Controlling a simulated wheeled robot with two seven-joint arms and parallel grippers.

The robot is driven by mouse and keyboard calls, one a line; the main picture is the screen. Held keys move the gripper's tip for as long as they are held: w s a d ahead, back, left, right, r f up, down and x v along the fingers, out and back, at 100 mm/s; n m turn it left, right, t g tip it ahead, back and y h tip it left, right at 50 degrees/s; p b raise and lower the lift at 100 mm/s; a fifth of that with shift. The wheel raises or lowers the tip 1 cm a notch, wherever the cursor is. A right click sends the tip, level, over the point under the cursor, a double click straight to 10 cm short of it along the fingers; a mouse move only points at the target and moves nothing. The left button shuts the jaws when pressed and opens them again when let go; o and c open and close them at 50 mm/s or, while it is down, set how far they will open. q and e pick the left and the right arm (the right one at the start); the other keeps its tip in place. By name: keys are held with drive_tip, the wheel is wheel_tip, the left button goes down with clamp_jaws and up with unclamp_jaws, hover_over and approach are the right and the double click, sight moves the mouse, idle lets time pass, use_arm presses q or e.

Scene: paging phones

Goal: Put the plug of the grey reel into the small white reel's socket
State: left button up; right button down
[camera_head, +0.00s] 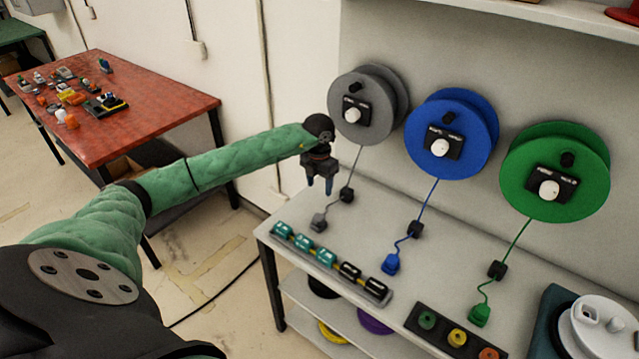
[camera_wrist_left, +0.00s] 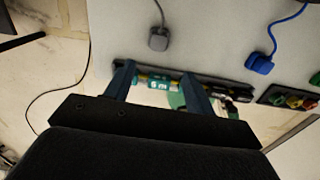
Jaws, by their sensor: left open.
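The grey reel (camera_head: 368,104) is mounted on the back panel at the left of the row. Its cord hangs through a black block (camera_head: 346,195) to a grey plug (camera_head: 319,222) lying on the bench. The grey plug also shows in the left wrist view (camera_wrist_left: 158,40), beyond the fingertips. My left gripper (camera_head: 319,190) is open and empty, pointing down above the bench near the grey plug, apart from it. The small white reel (camera_head: 600,325) lies at the bottom right on a dark teal base; I cannot make out its socket clearly. My right gripper is out of view.
Blue (camera_head: 452,138) and green (camera_head: 556,170) reels hang to the right, with a blue plug (camera_head: 391,263) and green plug (camera_head: 480,315) on the bench. A strip of teal and black pieces (camera_head: 330,262) lines the front edge. A button block (camera_head: 455,335) stands nearby. A red table (camera_head: 150,115) is at left.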

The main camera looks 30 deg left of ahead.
use_arm(q)
drive_tip(key=b, duration=0.2)
hover_over(319, 217)
wheel_tip(319, 217, down, 8)
wheel_tip(319, 217, down, 2)
drive_tip(key=shift+f+b, duration=0.15)
drive_tip(key=shift+b, duration=0.95)
wheel_tip(319, 217, down, 3)
drive_tip(key=shift+f+b, duration=0.15)
drive_tip(key=shift+b, duration=1.1)
drive_tip(key=shift+f, duration=0.3)
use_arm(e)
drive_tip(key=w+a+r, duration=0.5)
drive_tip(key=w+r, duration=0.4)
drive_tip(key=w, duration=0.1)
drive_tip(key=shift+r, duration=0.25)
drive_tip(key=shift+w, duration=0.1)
use_arm(q)
drive_tip(key=c, duration=0.8)
drive_tip(key=shift+c, duration=0.2)
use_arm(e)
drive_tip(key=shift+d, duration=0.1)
